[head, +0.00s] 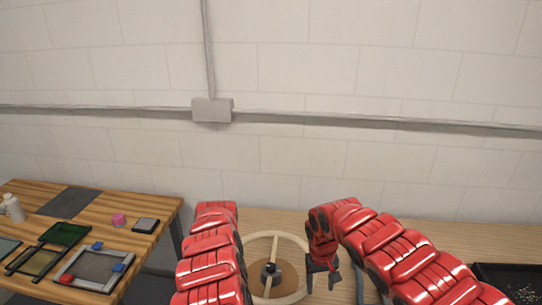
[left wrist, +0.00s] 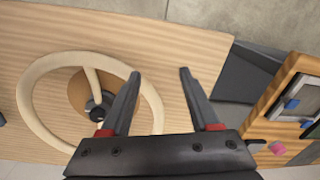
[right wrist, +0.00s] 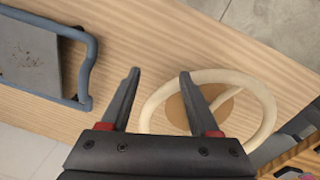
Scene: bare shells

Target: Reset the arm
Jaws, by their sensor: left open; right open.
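My right arm is red and reaches in from the right of the head view, bending down to my right gripper (head: 322,285), which points down over the table. In the right wrist view the right gripper (right wrist: 158,75) is open with nothing between its fingers. My left arm stands in the lower middle of the head view, and its gripper is hidden there. In the left wrist view the left gripper (left wrist: 160,75) is open and empty. A cream ring with spokes, like a wheel (head: 303,245), lies between the two arms; it also shows in the left wrist view (left wrist: 32,82).
The wheel lies on a light wood table (head: 450,258). A dark tray (head: 490,270) is at the right. A separate workbench (head: 165,205) at the left holds frames, a pink piece (head: 119,220) and a white bottle (head: 13,208). A block wall stands behind.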

